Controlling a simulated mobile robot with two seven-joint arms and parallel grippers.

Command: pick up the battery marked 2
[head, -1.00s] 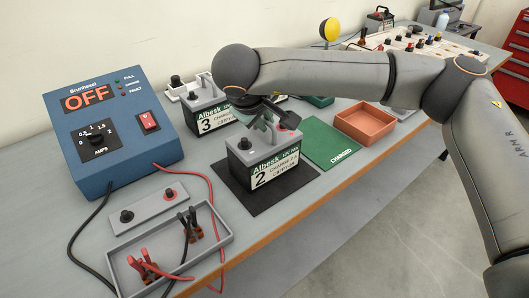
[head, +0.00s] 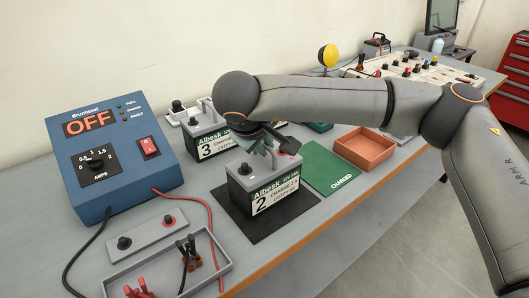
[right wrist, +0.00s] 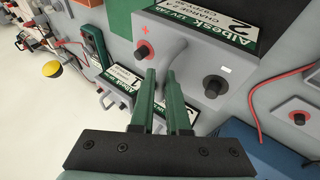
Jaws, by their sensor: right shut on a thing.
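The battery marked 2 (head: 240,192) is a dark box with a grey top and a white and green label. It stands upright on a black mat (head: 298,213) near the bench's front edge. My right gripper (head: 264,157) reaches down over its top, and its green fingers are shut on the battery's handle. In the right wrist view the closed fingers (right wrist: 161,74) lie over the grey top of battery 2 (right wrist: 176,42), between its red-ringed and black terminals. The grip on the handle is partly hidden. My left gripper is not in view.
Battery 3 (head: 207,148) stands behind, left of my right arm. The blue charger (head: 110,155), reading OFF, is at the left, with a grey tray (head: 225,262) of clamps in front. A green mat (head: 331,170) marked CHARGED and an orange tray (head: 365,150) lie to the right.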

